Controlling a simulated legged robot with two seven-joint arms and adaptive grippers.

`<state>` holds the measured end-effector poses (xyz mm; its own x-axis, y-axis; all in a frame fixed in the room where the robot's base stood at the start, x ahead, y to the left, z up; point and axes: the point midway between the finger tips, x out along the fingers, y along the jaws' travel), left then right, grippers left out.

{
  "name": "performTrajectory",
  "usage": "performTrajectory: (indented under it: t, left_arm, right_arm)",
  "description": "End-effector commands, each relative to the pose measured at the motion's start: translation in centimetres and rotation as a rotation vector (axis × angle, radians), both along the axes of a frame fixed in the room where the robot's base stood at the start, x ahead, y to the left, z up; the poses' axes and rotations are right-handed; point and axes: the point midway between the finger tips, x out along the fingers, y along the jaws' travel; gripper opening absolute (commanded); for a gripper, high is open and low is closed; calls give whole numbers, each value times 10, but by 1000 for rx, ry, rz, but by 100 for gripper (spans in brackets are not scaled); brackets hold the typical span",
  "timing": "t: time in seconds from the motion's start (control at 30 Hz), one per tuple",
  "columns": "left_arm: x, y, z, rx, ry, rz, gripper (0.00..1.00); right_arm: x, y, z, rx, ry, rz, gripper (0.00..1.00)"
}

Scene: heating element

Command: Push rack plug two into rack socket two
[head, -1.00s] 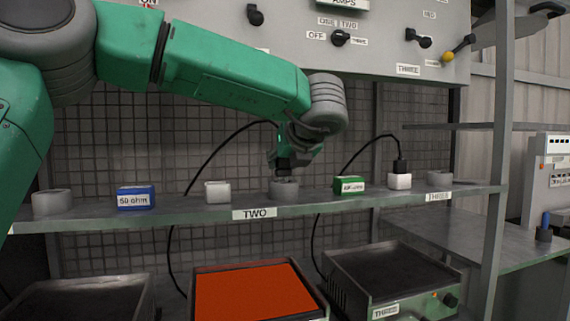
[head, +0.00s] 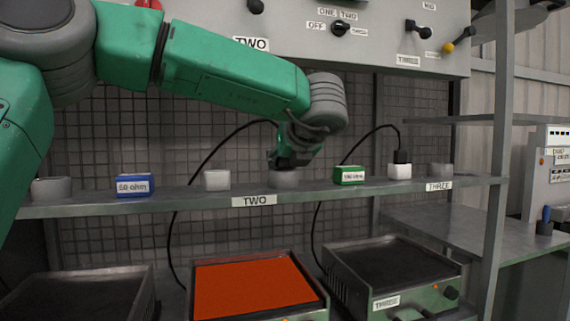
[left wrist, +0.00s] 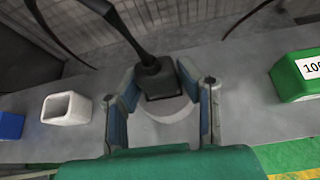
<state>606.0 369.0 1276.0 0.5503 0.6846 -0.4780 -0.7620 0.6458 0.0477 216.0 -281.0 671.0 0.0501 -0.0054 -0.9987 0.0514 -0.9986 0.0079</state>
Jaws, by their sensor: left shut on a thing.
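My left gripper (head: 287,162) points down at a grey round holder (head: 284,181) on the shelf. In the left wrist view its fingers (left wrist: 163,105) are shut on a black plug (left wrist: 155,78), whose cable runs up and away. The plug is over or in the round holder (left wrist: 175,128); I cannot tell how deep. A white square socket (head: 216,180) stands left of it, above the TWO label (head: 254,200). It also shows in the left wrist view (left wrist: 66,108), with an open, empty top. My right gripper is out of view.
A blue block (head: 134,186) and another round holder (head: 51,188) stand further left. Right are a green block (head: 348,176), a white socket with a black plug (head: 400,171) and a round holder (head: 440,170). An orange-topped heater (head: 250,288) sits below.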

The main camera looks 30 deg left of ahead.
Motion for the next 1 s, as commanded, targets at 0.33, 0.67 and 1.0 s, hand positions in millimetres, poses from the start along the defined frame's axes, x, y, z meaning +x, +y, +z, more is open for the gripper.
performTrajectory:
  t: [0.33, 0.67, 1.0]
  left_arm:
    - [0, 0, -3, -1, 5, 0, 55]
    - [-15, -19, 12, -1, 2, -3, 55]
    - [-52, -67, 43, -1, 4, -1, 55]
  right_arm:
    - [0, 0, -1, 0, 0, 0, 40]
    - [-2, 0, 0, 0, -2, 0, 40]
    - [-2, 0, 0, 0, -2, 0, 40]
